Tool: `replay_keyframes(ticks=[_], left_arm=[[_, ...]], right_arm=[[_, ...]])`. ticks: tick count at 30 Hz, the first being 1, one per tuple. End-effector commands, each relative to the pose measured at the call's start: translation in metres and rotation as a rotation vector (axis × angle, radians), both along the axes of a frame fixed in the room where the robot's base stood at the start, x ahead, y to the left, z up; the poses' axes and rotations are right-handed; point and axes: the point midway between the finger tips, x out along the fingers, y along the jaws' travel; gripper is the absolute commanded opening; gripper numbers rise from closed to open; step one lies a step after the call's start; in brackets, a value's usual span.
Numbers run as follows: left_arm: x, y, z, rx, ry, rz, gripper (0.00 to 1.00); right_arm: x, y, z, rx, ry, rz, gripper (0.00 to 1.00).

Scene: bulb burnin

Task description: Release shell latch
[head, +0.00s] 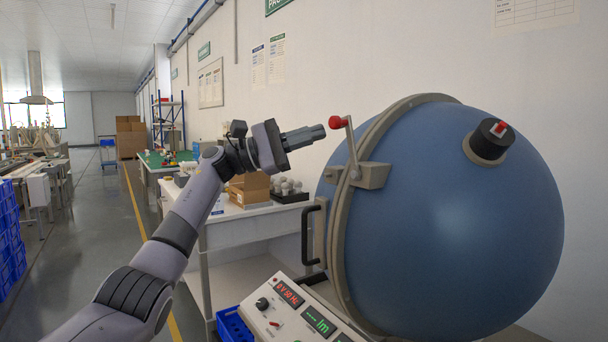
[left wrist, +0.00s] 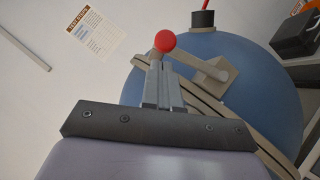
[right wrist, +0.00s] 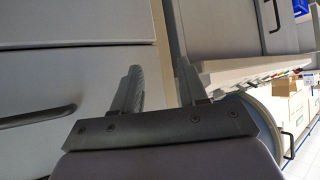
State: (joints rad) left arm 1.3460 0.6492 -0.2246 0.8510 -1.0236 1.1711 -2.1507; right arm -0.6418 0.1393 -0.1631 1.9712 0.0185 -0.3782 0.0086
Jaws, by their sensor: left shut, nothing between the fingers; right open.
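The shell is a large blue sphere (head: 450,215) with a beige rim flange (head: 345,240). Its latch is a grey lever (head: 351,150) with a red ball knob (head: 337,122), on a beige block (head: 372,176) at the rim. The lever leans up and left. My left gripper (head: 318,132) is shut and empty, its fingertips just left of the red knob. In the left wrist view the knob (left wrist: 165,41) shows just beyond the closed fingertips; contact cannot be told. My right gripper (right wrist: 160,80) is open and empty, seen only in the right wrist view.
A control panel (head: 290,310) with lit displays stands in front of the sphere. A black handle (head: 312,235) sits at the rim's left. A white table (head: 240,212) behind carries a cardboard box (head: 250,190) and a dark tray of bulbs (head: 289,192). Free floor lies left.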

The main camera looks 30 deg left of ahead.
Motion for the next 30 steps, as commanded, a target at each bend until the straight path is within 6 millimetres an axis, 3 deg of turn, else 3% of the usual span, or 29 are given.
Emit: replay_keyframes(ticks=[12,30], left_arm=[[-0.005,-0.011,0.011,0.143,-0.059,0.000,0.00],[-0.005,-0.013,0.010,0.154,-0.064,-0.002,0.00]], right_arm=[[-0.006,-0.004,0.012,-0.013,0.007,-0.003,0.43],[-0.005,-0.003,0.013,-0.013,0.004,0.001,0.43]])
